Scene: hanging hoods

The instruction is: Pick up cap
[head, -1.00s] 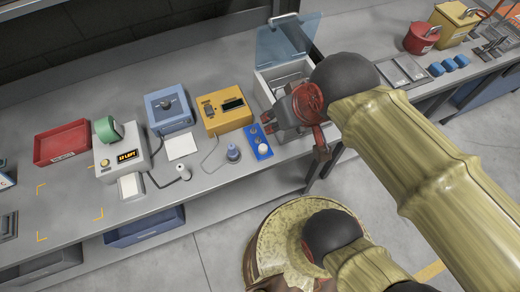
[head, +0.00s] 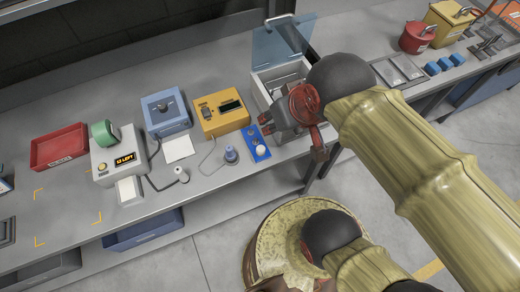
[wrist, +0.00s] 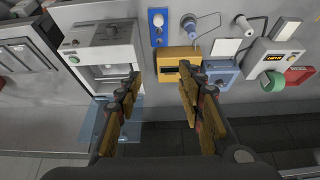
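A small white round piece that looks like a cap (head: 261,150) sits at the near end of a narrow blue plate (head: 252,136) on the bench. In the wrist view the white piece (wrist: 157,19) lies on the blue plate (wrist: 156,38), above and between the fingertips. Smaller round pieces on the plate are too small to make out. My gripper (head: 307,128) is over the bench to the right of the plate, partly hidden by my arm. In the wrist view my gripper (wrist: 160,72) has its fingers spread wide with nothing between them.
A white box with a raised clear lid (head: 284,40) stands close behind my gripper. A yellow box (head: 221,119), a blue box (head: 165,110) and a grey-blue knob on a cord (head: 231,155) are left of the plate. A red tray (head: 58,148) lies far left.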

